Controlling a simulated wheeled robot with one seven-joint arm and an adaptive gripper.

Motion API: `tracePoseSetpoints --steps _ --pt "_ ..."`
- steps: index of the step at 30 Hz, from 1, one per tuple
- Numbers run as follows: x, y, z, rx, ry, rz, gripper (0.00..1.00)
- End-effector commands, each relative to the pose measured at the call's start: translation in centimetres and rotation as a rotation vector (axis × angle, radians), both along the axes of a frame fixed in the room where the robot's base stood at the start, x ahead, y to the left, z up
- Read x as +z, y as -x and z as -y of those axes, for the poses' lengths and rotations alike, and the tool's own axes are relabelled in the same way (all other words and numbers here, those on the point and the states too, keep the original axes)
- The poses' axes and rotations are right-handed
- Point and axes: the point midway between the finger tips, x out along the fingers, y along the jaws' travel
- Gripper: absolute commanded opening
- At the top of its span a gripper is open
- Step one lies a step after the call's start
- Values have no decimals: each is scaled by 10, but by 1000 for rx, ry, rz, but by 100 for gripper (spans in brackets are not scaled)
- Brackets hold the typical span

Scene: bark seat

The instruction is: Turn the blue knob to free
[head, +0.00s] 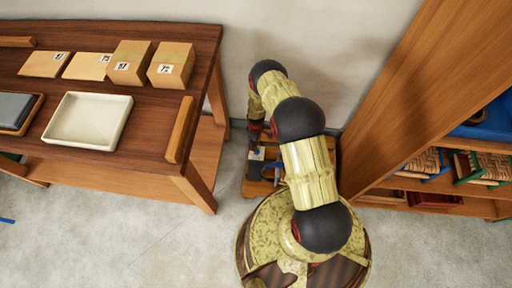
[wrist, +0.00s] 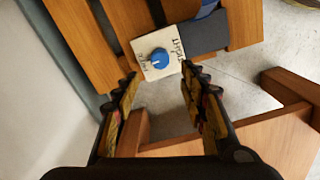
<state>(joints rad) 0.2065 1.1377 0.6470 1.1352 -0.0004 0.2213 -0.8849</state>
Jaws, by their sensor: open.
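The blue knob (wrist: 159,57) is round with a pale pointer line and sits on a white plate (wrist: 151,70) in the wrist view. The plate has dark lettering on its left and right sides, too small to read surely. It is fixed on a wooden slatted piece (wrist: 112,30). My gripper (wrist: 158,78) is open, its two fingers apart below the left and right sides of the plate, with nothing between them. In the head view the plate shows small (head: 257,154) beside my gripper (head: 256,136), which is partly hidden by my arm.
A wooden table (head: 120,160) on the left carries a white tray (head: 88,121) and several boxes (head: 172,65). A wooden shelf (head: 430,80) with woven seats stands on the right. The wall is close behind; floor is clear at front left.

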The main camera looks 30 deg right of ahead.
Motion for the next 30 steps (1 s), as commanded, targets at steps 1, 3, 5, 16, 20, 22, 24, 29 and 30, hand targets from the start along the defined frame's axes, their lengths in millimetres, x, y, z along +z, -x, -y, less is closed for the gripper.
tracePoseSetpoints --steps 1,3,5,16,20,22,24,29,30 --pt "8 0 0 0 0 0 43" --pt "18 0 0 0 0 0 43" --pt "25 0 0 0 0 0 43" --pt "40 1 0 0 0 -1 43" --pt "40 1 0 0 0 -1 43" --pt "40 1 0 0 0 -1 43" --pt "40 1 0 0 0 -1 43" --pt "40 1 0 0 0 -1 43" --pt "40 1 0 -3 0 -1 43"
